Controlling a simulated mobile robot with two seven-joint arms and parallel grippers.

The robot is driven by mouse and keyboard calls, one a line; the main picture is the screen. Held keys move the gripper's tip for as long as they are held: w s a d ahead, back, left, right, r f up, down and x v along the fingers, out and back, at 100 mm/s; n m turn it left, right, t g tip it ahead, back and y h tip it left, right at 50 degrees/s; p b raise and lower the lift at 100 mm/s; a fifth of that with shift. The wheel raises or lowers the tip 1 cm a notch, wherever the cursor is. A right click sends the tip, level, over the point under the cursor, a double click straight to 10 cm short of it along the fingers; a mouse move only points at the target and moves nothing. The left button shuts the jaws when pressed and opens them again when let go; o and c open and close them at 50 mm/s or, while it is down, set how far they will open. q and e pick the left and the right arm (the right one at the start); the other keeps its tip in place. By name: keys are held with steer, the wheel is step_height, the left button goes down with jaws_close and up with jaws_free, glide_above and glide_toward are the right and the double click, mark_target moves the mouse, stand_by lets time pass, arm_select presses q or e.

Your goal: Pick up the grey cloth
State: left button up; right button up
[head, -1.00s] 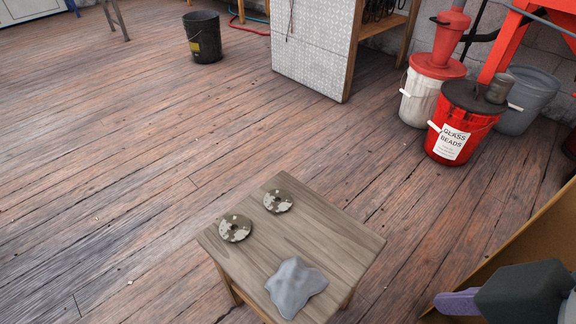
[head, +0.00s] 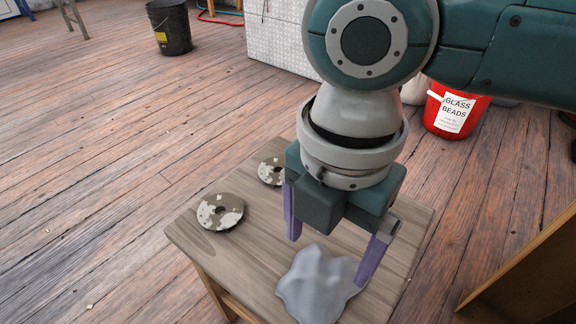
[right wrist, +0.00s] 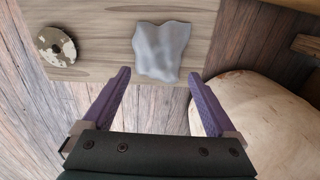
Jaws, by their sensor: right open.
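The grey cloth (head: 316,284) lies crumpled on the small wooden table (head: 253,262), near its front right part. In the right wrist view the cloth (right wrist: 161,50) lies ahead of the fingertips, roughly centred between them. My right gripper (head: 329,252) has purple fingers and is open and empty. It hangs over the table above the cloth, and its right finger overlaps the cloth's edge in the head view. I cannot tell whether they touch; the right wrist view shows the fingers (right wrist: 163,75) apart from the cloth. My left gripper is not in view.
Two worn metal discs lie on the table: one (head: 220,211) left of the cloth, another (head: 271,171) behind, partly hidden by my gripper. A wooden edge (head: 525,270) stands at the right. A black bucket (head: 168,27) and red bucket (head: 453,110) stand farther back on open floor.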

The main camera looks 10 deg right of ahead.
mark_target(322, 276)
step_height(322, 276, down, 7)
steer(key=b, duration=0.4)
steer(key=shift+d+b, duration=0.15)
steer(key=shift+b, duration=0.15)
steer(key=shift+r, duration=0.15)
steer(key=shift+w, duration=0.1)
steer(key=shift+c, duration=0.8)
steer(key=c, duration=1.3)
steer(key=shift+r, duration=0.15)
step_height(322, 276, up, 20)
steer(key=p, duration=1.1)
